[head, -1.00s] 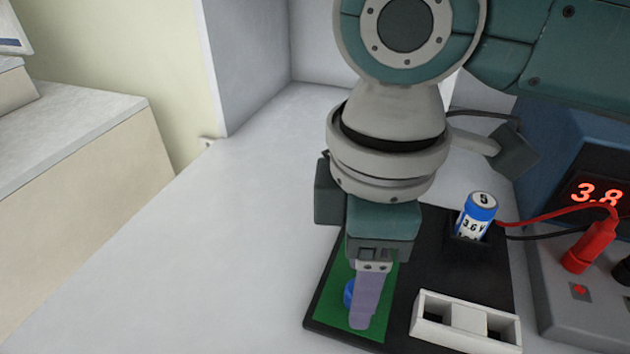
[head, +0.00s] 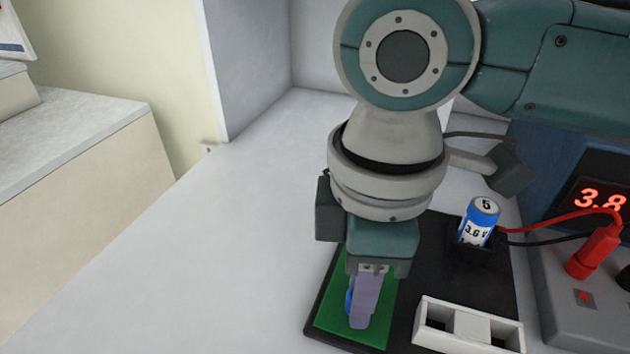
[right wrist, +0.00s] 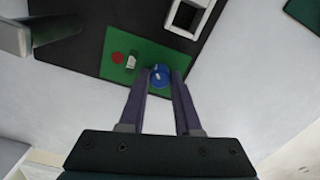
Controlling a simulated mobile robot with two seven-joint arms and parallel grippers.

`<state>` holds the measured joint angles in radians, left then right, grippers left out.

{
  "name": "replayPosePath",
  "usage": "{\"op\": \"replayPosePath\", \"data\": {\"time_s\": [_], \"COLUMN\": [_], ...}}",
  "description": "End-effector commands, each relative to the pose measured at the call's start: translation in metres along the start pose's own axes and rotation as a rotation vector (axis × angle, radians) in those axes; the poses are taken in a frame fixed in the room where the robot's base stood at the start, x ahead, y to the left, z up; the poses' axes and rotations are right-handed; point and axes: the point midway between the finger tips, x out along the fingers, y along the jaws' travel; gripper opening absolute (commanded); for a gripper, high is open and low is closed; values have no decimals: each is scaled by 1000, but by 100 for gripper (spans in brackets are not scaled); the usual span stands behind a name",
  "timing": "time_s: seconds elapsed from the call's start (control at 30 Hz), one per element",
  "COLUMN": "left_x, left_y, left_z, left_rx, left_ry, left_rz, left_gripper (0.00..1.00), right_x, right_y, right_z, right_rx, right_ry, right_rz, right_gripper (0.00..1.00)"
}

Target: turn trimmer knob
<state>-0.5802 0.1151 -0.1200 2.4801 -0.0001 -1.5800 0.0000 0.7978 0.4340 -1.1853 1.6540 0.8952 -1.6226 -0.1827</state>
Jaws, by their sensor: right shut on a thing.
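The blue trimmer knob (right wrist: 160,77) sits on a green circuit board (right wrist: 118,45), and its pale mark shows in the right wrist view. My right gripper (right wrist: 162,80) reaches down over the board, with its purple fingers shut on the knob from both sides. In the head view the right gripper (head: 361,322) hides most of the knob (head: 349,301), and only its blue left edge shows on the green board (head: 332,318). My left gripper is in neither view.
A black base plate (head: 420,260) carries the board, a blue 3.6 V cell (head: 480,222) in a holder and a white frame (head: 467,326). A meter (head: 590,198) reading 3.8 and a grey box with a red plug (head: 594,251) stand right. The table is clear at left.

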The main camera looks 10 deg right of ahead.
Motion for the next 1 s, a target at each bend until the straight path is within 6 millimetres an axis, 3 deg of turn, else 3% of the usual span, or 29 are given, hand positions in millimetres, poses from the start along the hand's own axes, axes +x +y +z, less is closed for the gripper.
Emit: {"op": "replayPosePath", "data": {"time_s": [0.23,0.5,0.83,0.87,1.0], "left_x": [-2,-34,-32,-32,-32], "left_y": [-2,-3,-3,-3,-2], "left_z": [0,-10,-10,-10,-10], "left_rx": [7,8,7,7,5], "left_ry": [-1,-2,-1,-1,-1], "left_rz": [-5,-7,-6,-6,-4], "left_gripper": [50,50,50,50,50], "right_x": [-1,-5,0,0,0], "right_y": [0,-1,0,0,0], "right_z": [0,0,0,0,0], "right_rx": [-5,-178,-211,-211,-210], "right_ry": [0,-4,-2,-2,-2], "right_rz": [-1,-3,-1,-1,-1], "right_gripper": [0,0,0,34,50]}}
